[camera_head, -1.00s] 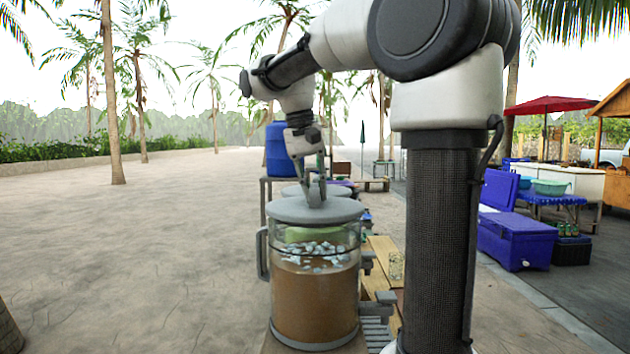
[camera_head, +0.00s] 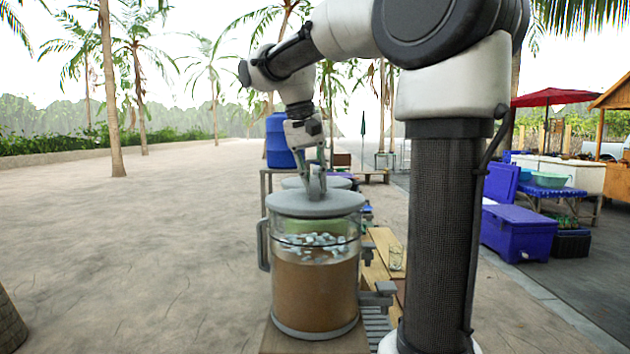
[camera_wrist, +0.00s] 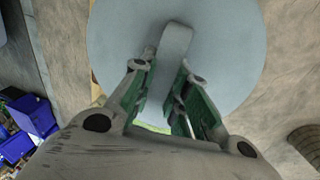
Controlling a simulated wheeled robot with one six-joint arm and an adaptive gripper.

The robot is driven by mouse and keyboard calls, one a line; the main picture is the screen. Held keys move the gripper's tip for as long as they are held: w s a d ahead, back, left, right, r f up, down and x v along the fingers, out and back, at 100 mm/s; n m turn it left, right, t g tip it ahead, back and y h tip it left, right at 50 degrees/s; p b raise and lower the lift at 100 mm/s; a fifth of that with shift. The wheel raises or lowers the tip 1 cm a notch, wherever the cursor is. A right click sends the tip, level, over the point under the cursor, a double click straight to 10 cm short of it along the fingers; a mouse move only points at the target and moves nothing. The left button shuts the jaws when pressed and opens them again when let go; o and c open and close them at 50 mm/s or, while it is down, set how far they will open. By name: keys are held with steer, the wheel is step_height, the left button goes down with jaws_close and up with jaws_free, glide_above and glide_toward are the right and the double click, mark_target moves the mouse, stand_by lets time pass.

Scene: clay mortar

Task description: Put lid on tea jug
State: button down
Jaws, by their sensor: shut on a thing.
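The tea jug (camera_head: 312,290) is a large clear jug of brown tea with ice near its top and a handle on its left side. The round grey lid (camera_head: 290,205) lies level at the top of the jug; I cannot tell whether it touches the rim all round. My gripper (camera_head: 315,188) comes down from above and is shut on the lid's upright handle. In the wrist view the lid (camera_wrist: 225,50) fills the upper middle, with its handle between the green-padded fingers of my gripper (camera_wrist: 168,85). The jug is mostly hidden there.
A blue barrel (camera_head: 279,142) and another grey-topped container stand behind the jug. A blue cooler (camera_head: 516,232) is farther right. The paved ground at left is open.

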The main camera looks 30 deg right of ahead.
steer(key=shift+f, duration=0.4)
steer(key=c, duration=0.8)
jaws_free()
steer(key=shift+r, duration=0.1)
steer(key=shift+d+v, duration=0.25)
steer(key=shift+v, duration=0.85)
steer(key=shift+d+v, duration=0.2)
steer(key=shift+v, duration=0.95)
steer(key=shift+d+v, duration=0.25)
steer(key=shift+v, duration=0.85)
steer(key=shift+s+r, duration=0.15)
steer(key=shift+r, duration=0.05)
